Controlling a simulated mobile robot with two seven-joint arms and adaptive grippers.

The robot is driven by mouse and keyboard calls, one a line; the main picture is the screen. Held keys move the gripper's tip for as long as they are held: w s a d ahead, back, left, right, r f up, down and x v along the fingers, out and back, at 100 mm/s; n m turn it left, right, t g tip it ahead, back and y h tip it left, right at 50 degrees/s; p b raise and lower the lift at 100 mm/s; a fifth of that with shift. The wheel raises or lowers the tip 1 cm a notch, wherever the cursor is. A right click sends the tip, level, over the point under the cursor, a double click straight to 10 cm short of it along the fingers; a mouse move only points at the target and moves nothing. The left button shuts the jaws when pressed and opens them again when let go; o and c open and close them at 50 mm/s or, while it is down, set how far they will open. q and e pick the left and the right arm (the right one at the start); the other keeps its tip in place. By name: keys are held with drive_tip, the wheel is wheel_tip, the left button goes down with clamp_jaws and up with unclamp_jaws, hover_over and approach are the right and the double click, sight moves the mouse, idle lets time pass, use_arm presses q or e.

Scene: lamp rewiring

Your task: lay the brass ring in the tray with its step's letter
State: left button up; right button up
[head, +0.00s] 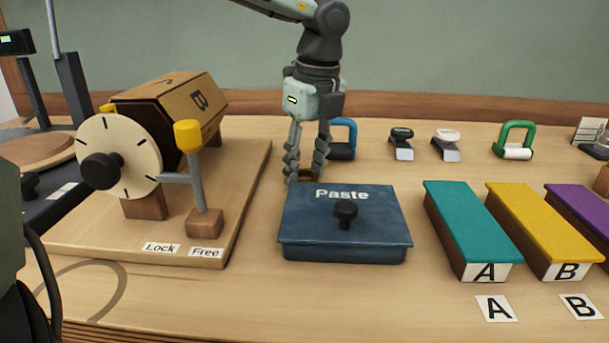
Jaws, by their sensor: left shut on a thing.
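My left gripper (307,172) points down just behind the blue Paste box. Its fingers are shut on a small brown-gold thing (306,175), which looks like the brass ring; the fingers and the box's back edge hide part of it. A long teal tray (453,215) lettered A, a yellow one (538,212) lettered B and a purple one (585,212), cut off by the right edge, lie to the right. Their tops look flat and covered. My right gripper is not in view.
The Paste box (310,222) has a black knob on its lid. A wooden drum (180,100) with a dial and yellow-tipped lever stands left on a board. Blue and green (518,135) handles and two small clips (402,143) stand behind. Letter cards (496,309) lie in front.

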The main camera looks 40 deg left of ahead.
use_arm(q)
drive_tip(key=shift+r, duration=0.15)
drive_tip(key=shift+r, duration=0.25)
wheel_tip(320, 180, up, 4)
drive_tip(key=shift+s+f+b, duration=0.1)
drive_tip(key=shift+f+b, duration=0.1)
drive_tip(key=shift+b, duration=0.15)
drive_tip(key=s+r+b, duration=0.1)
drive_tip(key=s+r, duration=0.5)
drive_tip(key=s, duration=0.5)
drive_tip(key=shift+s+d+r, duration=0.25)
drive_tip(key=shift+d+r, duration=0.05)
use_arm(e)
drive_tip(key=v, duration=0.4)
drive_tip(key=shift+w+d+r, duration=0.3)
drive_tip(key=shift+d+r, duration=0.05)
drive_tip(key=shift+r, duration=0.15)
